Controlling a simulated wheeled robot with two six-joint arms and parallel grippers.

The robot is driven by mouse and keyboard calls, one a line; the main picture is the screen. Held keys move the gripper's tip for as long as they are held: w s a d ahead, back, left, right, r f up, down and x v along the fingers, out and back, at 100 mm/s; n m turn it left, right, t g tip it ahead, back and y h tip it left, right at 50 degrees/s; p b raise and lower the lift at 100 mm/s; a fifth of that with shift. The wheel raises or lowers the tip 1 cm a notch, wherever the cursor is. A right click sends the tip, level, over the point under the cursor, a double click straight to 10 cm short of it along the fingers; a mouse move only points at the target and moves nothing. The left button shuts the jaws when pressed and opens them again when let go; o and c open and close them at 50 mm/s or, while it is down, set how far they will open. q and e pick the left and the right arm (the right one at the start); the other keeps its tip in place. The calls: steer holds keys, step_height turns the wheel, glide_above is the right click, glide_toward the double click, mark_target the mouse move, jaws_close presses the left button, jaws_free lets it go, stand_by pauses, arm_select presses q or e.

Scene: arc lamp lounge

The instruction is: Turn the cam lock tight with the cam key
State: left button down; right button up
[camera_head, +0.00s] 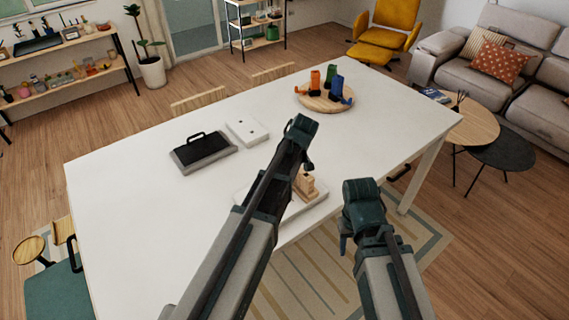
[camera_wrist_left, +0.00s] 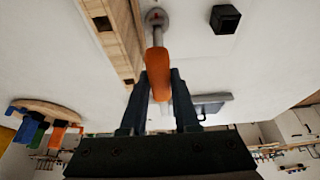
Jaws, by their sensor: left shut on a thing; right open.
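My left gripper (camera_wrist_left: 161,85) is shut on the orange handle of the cam key (camera_wrist_left: 158,68). The key's grey shaft points at a round grey cam lock (camera_wrist_left: 156,15) with a red mark, beside the edge of a wooden piece (camera_wrist_left: 112,30). The shaft tip overlaps the lock; I cannot tell if it is seated. In the head view the left arm hides the key and lock; a wooden part (camera_head: 306,187) shows on a white board (camera_head: 290,210). My right gripper (camera_head: 345,238) is open and empty off the table's front edge.
A black case on a grey tray (camera_head: 203,152) and a white panel (camera_head: 247,131) lie on the white table (camera_head: 130,210). A round wooden board (camera_head: 318,101) holds orange, green and blue tools. A black square piece (camera_wrist_left: 225,19) sits near the lock. The table's left is clear.

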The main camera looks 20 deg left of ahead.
arm_select(q)
steer(key=shift+f, duration=0.25)
stand_by(0.4)
steer(key=shift+s+m+t+h, duration=0.1)
steer(key=shift+m+t+h, duration=0.2)
steer(key=shift+m, duration=0.7)
steer(key=shift+m+t+h, duration=0.3)
steer(key=shift+m+h, duration=0.1)
steer(key=shift+m, duration=0.8)
steer(key=shift+m+h, duration=0.3)
steer(key=shift+m, duration=0.7)
steer(key=shift+m+t+h, duration=0.3)
steer(key=shift+m+h, duration=0.2)
steer(key=shift+m, duration=0.7)
